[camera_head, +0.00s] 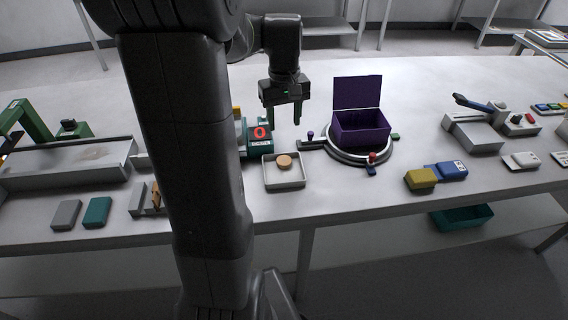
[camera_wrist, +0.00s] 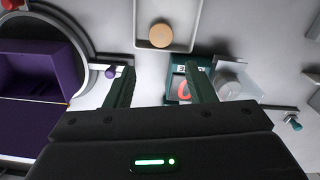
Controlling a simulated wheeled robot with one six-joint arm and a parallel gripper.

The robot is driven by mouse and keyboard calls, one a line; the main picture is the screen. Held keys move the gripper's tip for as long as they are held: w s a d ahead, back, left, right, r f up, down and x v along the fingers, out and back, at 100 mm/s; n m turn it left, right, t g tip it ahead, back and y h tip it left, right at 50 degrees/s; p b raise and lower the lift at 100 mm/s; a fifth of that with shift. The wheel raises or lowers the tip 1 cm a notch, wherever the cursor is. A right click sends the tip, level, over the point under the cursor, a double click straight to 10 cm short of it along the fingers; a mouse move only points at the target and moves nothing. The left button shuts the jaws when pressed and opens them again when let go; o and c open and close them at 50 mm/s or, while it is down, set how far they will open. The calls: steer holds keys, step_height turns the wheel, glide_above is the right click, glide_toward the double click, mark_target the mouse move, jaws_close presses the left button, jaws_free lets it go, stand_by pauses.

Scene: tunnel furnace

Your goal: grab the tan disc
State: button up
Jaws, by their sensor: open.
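The tan disc (camera_head: 284,162) lies in a shallow white tray (camera_head: 286,184) near the front edge of the table. In the wrist view the disc (camera_wrist: 160,35) sits inside the tray (camera_wrist: 196,12) at the top of the picture, beyond my fingertips. My gripper (camera_head: 284,116) hangs above the table, behind the tray in the head view. In the wrist view my gripper (camera_wrist: 160,72) has its two dark green fingers spread apart with nothing between them. The disc is fully in sight and apart from the fingers.
An open purple box (camera_head: 360,128) stands on a round ring base right of the tray. A teal device with a red mark (camera_head: 260,136) stands just behind the tray. Yellow (camera_head: 421,178) and blue (camera_head: 453,170) blocks lie farther right. Bare table lies between them and the tray.

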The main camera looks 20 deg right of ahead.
glide_above(284, 160)
steer(key=f, duration=0.7)
steer(key=shift+w+d+f, duration=0.1)
steer(key=shift+w+f, duration=0.15)
steer(key=shift+f, duration=0.1)
steer(key=f, duration=0.5)
steer(key=shift+s+f, duration=0.1)
steer(key=shift+s, duration=0.15)
steer(key=c, duration=0.8)
steer(key=shift+o, duration=0.2)
